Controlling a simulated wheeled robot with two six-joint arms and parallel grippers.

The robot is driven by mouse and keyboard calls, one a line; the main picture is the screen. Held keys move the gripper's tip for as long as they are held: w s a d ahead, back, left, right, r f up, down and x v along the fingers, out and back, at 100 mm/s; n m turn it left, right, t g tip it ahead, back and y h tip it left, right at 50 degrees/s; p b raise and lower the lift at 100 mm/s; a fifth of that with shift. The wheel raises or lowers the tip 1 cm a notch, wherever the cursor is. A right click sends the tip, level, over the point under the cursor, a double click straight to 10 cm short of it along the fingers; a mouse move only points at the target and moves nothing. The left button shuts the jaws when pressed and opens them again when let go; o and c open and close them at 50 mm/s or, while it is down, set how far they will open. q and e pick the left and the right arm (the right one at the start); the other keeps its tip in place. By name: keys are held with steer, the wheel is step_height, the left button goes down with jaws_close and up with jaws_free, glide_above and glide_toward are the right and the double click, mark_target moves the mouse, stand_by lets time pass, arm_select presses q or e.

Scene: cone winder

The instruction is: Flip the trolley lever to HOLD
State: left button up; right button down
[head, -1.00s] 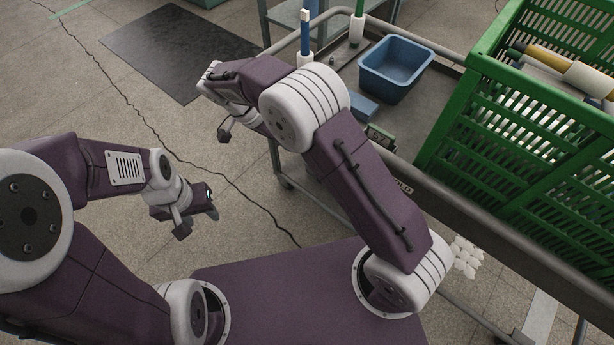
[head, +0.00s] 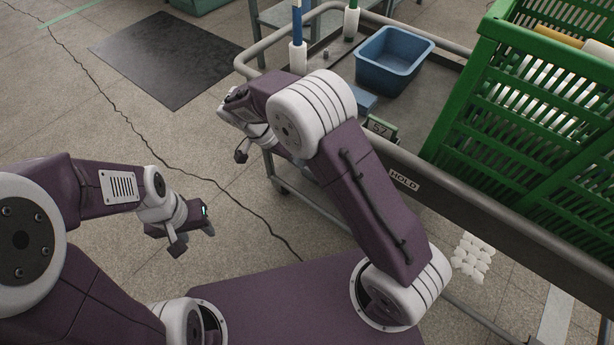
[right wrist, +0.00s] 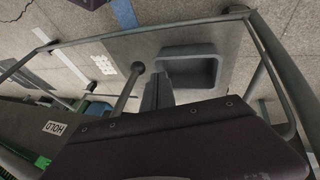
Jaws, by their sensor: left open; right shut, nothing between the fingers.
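The white HOLD label (head: 404,180) is on the trolley's near rail (head: 470,213), right of my right arm. It also shows in the right wrist view (right wrist: 55,128), at the lower left. My left gripper (head: 194,240) is open and empty over the floor, away from the trolley.
A tall green crate (head: 520,115) fills the right. Upright posts, one blue and white (head: 298,45), stand at the far left corner.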

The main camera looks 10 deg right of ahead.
arm_select(q)
step_height(320, 180, down, 3)
steer(key=shift+f+b, duration=0.1)
steer(key=shift+b, duration=0.9)
arm_select(e)
steer(key=shift+s+d+f, duration=1)
steer(key=shift+s+d, duration=0.15)
